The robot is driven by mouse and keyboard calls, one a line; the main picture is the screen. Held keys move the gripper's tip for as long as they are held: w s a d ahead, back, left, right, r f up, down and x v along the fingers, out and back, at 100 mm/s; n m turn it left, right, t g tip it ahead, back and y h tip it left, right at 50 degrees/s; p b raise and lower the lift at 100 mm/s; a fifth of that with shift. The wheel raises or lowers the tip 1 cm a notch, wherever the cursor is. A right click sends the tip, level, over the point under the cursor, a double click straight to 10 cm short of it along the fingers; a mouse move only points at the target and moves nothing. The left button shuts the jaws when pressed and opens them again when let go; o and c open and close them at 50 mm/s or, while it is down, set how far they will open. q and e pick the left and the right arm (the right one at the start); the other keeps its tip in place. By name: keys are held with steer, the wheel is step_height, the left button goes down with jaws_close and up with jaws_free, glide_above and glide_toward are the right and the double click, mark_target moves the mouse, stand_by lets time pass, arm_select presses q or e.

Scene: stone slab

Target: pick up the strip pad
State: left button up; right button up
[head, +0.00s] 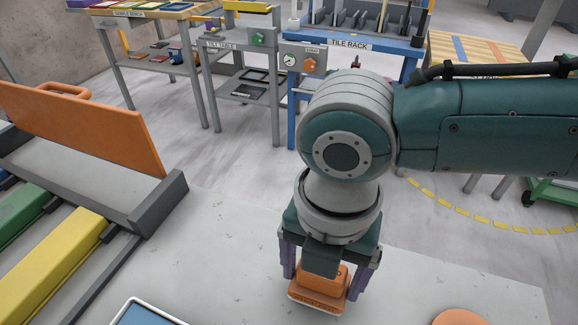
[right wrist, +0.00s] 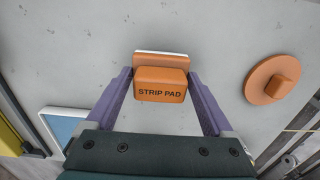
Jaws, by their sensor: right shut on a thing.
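The strip pad (head: 322,291) is an orange block with a white-edged base, on or just above the grey stone slab; I cannot tell if it touches. In the right wrist view the strip pad (right wrist: 161,86) shows its name in dark letters. My right gripper (head: 323,280) comes down from above, with its purple fingers on either side of the block, shut on it. The right wrist view shows the same fingers (right wrist: 160,76) flanking the block. My left gripper is not in view.
A round orange piece with a knob (right wrist: 274,82) lies on the slab to the right. A blue, white-rimmed tray (head: 146,315) is at the lower left. An orange panel (head: 85,125) and yellow and green bars stand left. The tile rack (head: 350,44) is behind.

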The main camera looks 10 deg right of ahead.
step_height(320, 180, up, 19)
steer(key=p, duration=0.2)
steer(key=shift+f, duration=0.15)
steer(key=o, duration=0.9)
steer(key=c, duration=0.6)
